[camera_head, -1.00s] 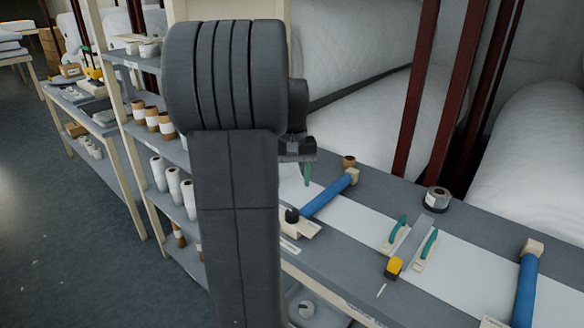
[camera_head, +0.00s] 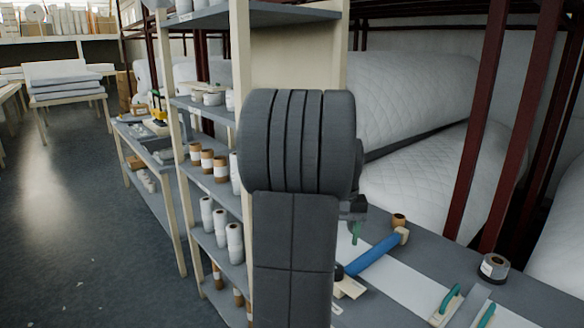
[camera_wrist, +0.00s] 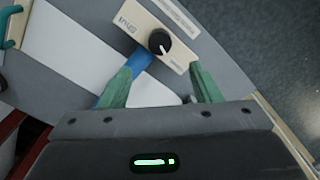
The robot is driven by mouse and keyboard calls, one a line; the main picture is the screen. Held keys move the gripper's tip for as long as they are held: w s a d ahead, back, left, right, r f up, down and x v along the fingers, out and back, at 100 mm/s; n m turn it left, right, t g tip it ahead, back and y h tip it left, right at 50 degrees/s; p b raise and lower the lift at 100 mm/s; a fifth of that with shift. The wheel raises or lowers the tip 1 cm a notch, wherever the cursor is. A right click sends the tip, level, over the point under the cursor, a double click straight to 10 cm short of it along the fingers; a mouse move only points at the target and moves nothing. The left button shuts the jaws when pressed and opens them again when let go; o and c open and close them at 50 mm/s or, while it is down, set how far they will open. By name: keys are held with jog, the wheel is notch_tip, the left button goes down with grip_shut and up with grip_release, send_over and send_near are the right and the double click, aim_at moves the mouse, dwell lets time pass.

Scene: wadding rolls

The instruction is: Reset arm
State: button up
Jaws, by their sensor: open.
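My gripper (camera_wrist: 158,88) is open in the wrist view, with two green fingers apart and nothing between them in its grasp. In the head view my arm stands upright in the middle and hides part of the shelf and table. One green fingertip shows just right of the arm, above the table (camera_head: 412,262).
A shelf of white and brown spools (camera_head: 221,168) stands left of my arm. Green-handled tools (camera_head: 450,300) and a tape roll (camera_head: 493,267) lie on the table to the right.

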notch_tip(320, 180, down, 10)
jog(key=shift+f, duration=0.1)
dwell(0.5)
